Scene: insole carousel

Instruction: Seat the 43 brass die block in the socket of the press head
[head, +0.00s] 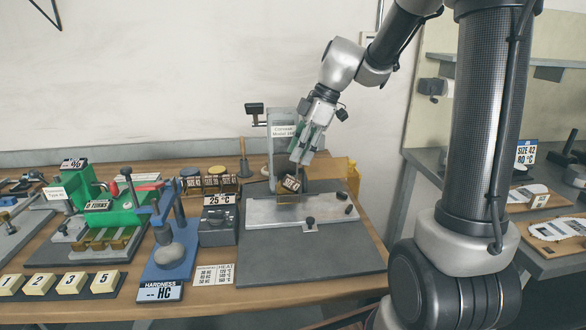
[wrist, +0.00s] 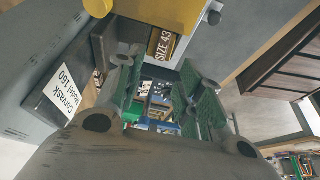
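The 43 brass die block (head: 290,183) shows below the fingertips in the head view, tilted like the gripper. Its "SIZE 43" label (wrist: 163,42) reads clearly in the wrist view, at the far end of the fingers. The head's socket is not clearly visible; the gripper and block cover that area.
A yellow guard (head: 340,168) stands close to the right of the block and fills the top of the wrist view (wrist: 160,12). A metal plate (head: 275,211) lies below. A block rack (head: 210,185) and a 25 °C box (head: 217,225) stand left. The grey mat in front is clear.

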